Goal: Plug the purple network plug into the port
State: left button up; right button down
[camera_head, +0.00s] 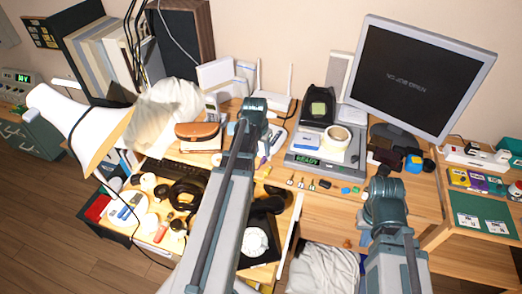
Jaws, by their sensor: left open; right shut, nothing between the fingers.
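I cannot clearly make out a purple network plug. A small pale item with a purple part (262,161) lies beside my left arm, too small to identify. Several small plug-like pieces (301,183) lie in a row near the desk's front edge. A white router (277,105) with upright antennas stands at the back of the desk, partly behind my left arm; no port can be made out on it. My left arm crosses the desk's middle and my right arm rises at the right front. Neither gripper's fingers can be seen.
A grey device (318,162) carries a tape roll (337,137). A monitor (416,75) stands behind on the right. A white lamp (90,120) and an open drawer with headphones (185,195) are at left. A side table (450,235) is at right. The desk is crowded.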

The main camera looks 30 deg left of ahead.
aim_at(262, 161)
pick_arm(q)
jog(key=f+b, duration=0.2)
jog(key=w+f+b, duration=0.1)
jog(key=f+b, duration=0.1)
jog(key=f, duration=0.1)
jog(key=shift+f, duration=0.2)
jog(key=shift+c, duration=0.3)
grip_shut()
jog(key=shift+s, duration=0.2)
jog(key=shift+s, duration=0.4)
jog(key=shift+s, duration=0.35)
jog(key=shift+s, duration=0.25)
